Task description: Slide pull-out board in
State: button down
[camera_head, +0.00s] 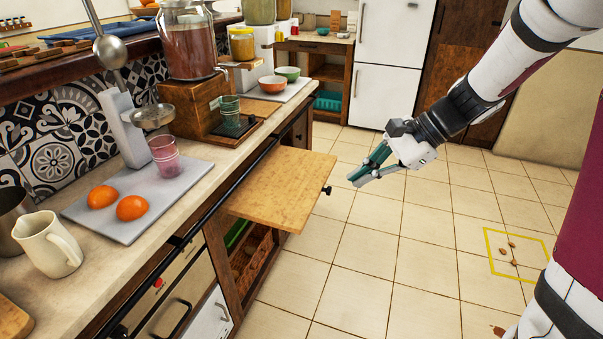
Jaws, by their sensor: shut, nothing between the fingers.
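The pull-out board (281,187) is a flat light-wood panel. It sticks out from under the counter into the room, and a small dark knob (327,190) sits on its outer edge. My gripper (357,180) is to the right of the board, apart from the knob in the picture, with its green-grey fingers pointing down and left toward it. The fingers are together with nothing held. The inner end of the board is hidden under the counter.
The counter (150,230) holds a grey tray with two oranges, a pink glass, a white pitcher, a drink dispenser and bowls. A dark rail (225,195) runs along its front. Open shelving lies below the board. The tiled floor (385,250) is mostly clear, with small brown bits inside a yellow outline.

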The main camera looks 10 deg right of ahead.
aim_at(246, 185)
jog(key=w+d+f+m+t+y+b, duration=0.1)
jog(key=w+d+f+m+b, duration=0.25)
jog(key=f, duration=0.35)
jog(key=w+d+f+m+t+b, duration=0.1)
jog(key=w+d+f+m+b, duration=0.1)
jog(key=w+f, duration=0.3)
jog(key=w+d+f+m+t+y+b, duration=0.1)
jog(key=w+d+f+m+b, duration=0.15)
jog(key=f, duration=0.55)
jog(key=w+r+b+x, duration=0.1)
jog(key=r+b+x, duration=0.1)
jog(key=x, duration=1)
jog(key=shift+w+a+m, duration=0.3)
jog(key=shift+w+a, duration=0.15)
jog(key=shift+a, duration=0.1)
jog(key=shift+f, duration=0.15)
jog(key=w+a, duration=0.4)
jog(key=a, duration=0.4)
jog(key=w+a+b, duration=0.1)
jog(key=w+a, duration=0.4)
jog(key=a, duration=0.3)
jog(key=w+a, duration=0.4)
jog(key=a, duration=0.4)
jog(key=shift+w, duration=0.4)
jog(key=shift+w+a, duration=0.15)
jog(key=shift+a, duration=0.3)
